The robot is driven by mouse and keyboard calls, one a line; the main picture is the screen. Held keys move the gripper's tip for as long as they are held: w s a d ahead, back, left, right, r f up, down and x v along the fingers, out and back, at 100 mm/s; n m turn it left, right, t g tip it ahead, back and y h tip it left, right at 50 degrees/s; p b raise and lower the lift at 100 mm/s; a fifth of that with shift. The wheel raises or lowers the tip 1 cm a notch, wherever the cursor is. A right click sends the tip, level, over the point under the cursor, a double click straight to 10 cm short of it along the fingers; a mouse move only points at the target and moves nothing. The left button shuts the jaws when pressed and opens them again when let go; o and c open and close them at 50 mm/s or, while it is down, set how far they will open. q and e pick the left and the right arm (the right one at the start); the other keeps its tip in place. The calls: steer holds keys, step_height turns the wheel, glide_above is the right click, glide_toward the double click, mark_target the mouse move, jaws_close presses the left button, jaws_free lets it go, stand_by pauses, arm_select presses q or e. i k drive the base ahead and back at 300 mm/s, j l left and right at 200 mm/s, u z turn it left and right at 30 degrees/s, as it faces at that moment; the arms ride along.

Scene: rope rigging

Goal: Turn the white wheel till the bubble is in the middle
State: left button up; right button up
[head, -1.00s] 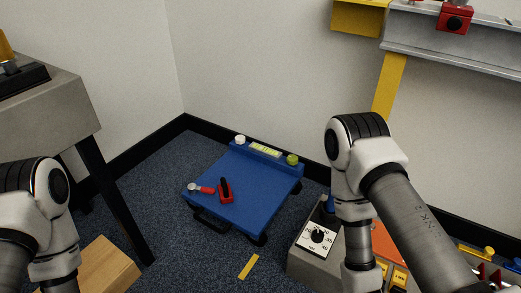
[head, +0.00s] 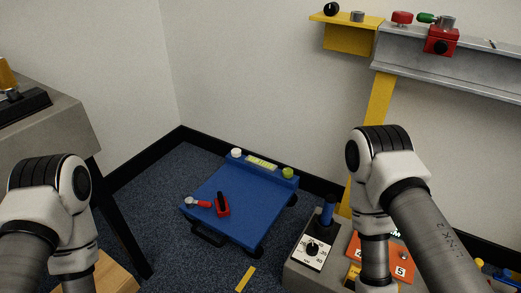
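A small white wheel (head: 236,153) sits at the far left corner of a blue wheeled cart (head: 240,215) on the floor. Beside it on the cart's far edge is a level with a yellow-green vial (head: 261,162). The bubble is too small to make out. A green knob (head: 288,173) sits at the far right corner. My two arms stand left and right of the cart, nearer to me. Both grippers are out of view, and nothing touches the white wheel.
A red clamp-like tool (head: 222,205) and a red-handled tool (head: 199,203) lie on the cart. A grey box with a dial plate (head: 313,252) stands right of it. A grey bench (head: 50,130) is at left. A yellow shelf (head: 348,37) and steel beam (head: 460,62) are at upper right.

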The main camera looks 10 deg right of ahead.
mark_target(236, 152)
steer(key=i+j+z, duration=0.15)
steer(key=z, duration=0.35)
steer(key=i+j+z, duration=0.2)
steer(key=z, duration=0.25)
steer(key=i+j+z, duration=0.15)
steer(key=z, duration=0.35)
steer(key=j+z, duration=0.45)
steer(key=i+j, duration=0.1)
steer(key=j, duration=0.8)
steer(key=i, duration=0.05)
